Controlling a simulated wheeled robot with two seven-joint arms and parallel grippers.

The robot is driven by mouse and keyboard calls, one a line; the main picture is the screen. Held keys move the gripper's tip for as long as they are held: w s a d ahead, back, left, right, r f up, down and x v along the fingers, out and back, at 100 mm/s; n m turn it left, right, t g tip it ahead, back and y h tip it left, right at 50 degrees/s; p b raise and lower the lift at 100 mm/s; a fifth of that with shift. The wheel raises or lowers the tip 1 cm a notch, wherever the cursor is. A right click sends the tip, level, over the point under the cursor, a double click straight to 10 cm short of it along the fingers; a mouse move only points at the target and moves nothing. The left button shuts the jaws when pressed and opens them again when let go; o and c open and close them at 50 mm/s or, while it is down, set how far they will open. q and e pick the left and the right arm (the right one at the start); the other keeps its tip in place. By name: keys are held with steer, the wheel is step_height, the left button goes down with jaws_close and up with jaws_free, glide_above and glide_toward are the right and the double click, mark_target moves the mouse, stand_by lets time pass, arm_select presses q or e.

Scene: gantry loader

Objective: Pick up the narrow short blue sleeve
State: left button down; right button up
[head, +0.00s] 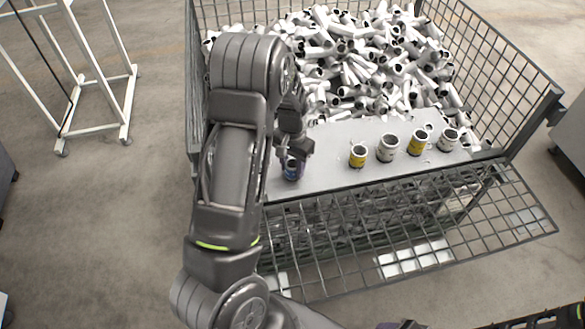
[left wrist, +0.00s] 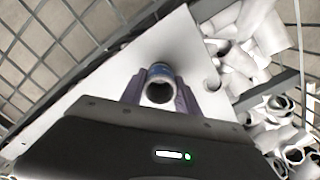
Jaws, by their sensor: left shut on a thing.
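The narrow short blue sleeve (head: 291,172) stands at the left end of the white board on the crate. My left gripper (head: 293,158) reaches down over it and is shut on it. In the left wrist view the sleeve (left wrist: 160,88) shows its open dark end and a blue band, with a purple-grey finger (left wrist: 160,92) on each side. I cannot tell whether its base touches the board.
A white frame trolley (head: 97,138) stands at left on open floor.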

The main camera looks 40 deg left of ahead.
mark_target(293, 163)
arm_select(q)
step_height(293, 163, up, 10)
steer(key=shift+f, duration=0.25)
stand_by(0.6)
